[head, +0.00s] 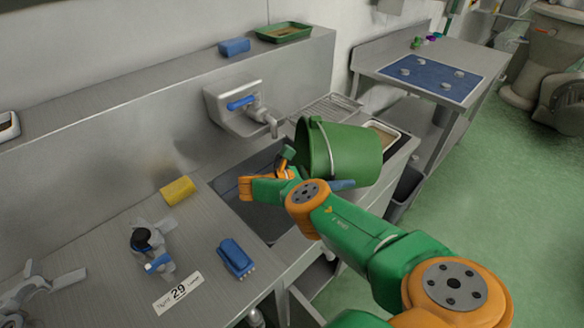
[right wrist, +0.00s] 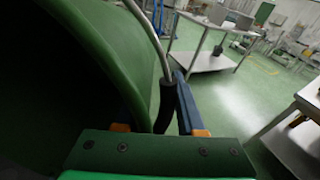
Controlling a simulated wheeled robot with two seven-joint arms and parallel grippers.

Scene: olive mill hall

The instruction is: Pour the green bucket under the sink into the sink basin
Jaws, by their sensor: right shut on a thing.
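The green bucket (head: 345,153) is in the air above the right side of the sink, tilted with its rim toward the left. My right gripper (head: 338,184) is beside the bucket at its lower side. In the right wrist view its blue fingers (right wrist: 162,108) are shut on the black grip of the bucket's wire handle (right wrist: 166,95); the bucket's green wall and dark inside (right wrist: 60,75) fill the left. The sink basin (head: 262,218) lies below, partly hidden by my right arm. The bucket's contents cannot be seen. My left gripper is not in view.
A wall tap (head: 262,115) stands behind the basin, close to the bucket. A tray (head: 383,134) sits right of the bucket.

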